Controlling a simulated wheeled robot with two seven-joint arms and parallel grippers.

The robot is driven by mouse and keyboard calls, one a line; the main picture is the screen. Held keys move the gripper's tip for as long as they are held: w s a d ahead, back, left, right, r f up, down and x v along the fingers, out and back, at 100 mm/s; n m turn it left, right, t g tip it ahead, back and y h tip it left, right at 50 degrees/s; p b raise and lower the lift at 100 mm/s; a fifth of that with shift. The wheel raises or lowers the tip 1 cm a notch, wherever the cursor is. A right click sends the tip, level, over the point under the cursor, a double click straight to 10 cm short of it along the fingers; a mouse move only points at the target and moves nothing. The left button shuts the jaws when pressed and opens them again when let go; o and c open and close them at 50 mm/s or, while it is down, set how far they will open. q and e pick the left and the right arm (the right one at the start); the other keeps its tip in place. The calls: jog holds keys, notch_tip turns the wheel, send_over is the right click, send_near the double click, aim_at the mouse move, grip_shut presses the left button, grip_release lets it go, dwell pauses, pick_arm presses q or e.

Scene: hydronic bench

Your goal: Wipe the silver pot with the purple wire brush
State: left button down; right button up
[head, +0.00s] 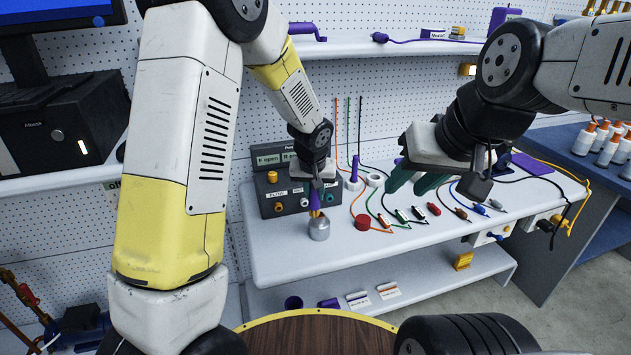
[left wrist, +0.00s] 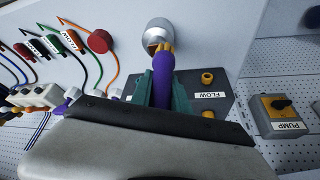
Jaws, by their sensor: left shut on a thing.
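The silver pot (head: 319,229) stands on the white bench top, near the front edge and in front of the dark control box. My left gripper (head: 316,188) is above it, pointing down, and is shut on the purple wire brush (head: 314,202). In the left wrist view, the brush's purple handle (left wrist: 163,88) sits between the green fingers, and its yellowish bristle end is at the mouth of the silver pot (left wrist: 158,34). I cannot tell whether the bristles touch the rim or reach inside. My right gripper (head: 408,184) is at the right above the bench, with green fingers apart and nothing seen between them.
The dark control box (head: 272,202) with knobs stands behind the pot. A red round piece (head: 362,222) and several coloured leads with clips lie to the right. A lower shelf (head: 420,283) holds small labelled items. The bench front near the pot is clear.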

pick_arm(q)
jog(key=shift+f, duration=0.5)
dwell(1.1)
jog(key=shift+d, duration=0.15)
jog(key=shift+w+d, duration=0.3)
jog(key=shift+d, duration=0.5)
jog(key=shift+w+d, duration=0.25)
jog(key=shift+d, duration=0.5)
jog(key=shift+s+a, duration=0.3)
jog(key=shift+a, duration=0.6)
jog(key=shift+s+a, duration=0.3)
jog(key=shift+a, duration=0.55)
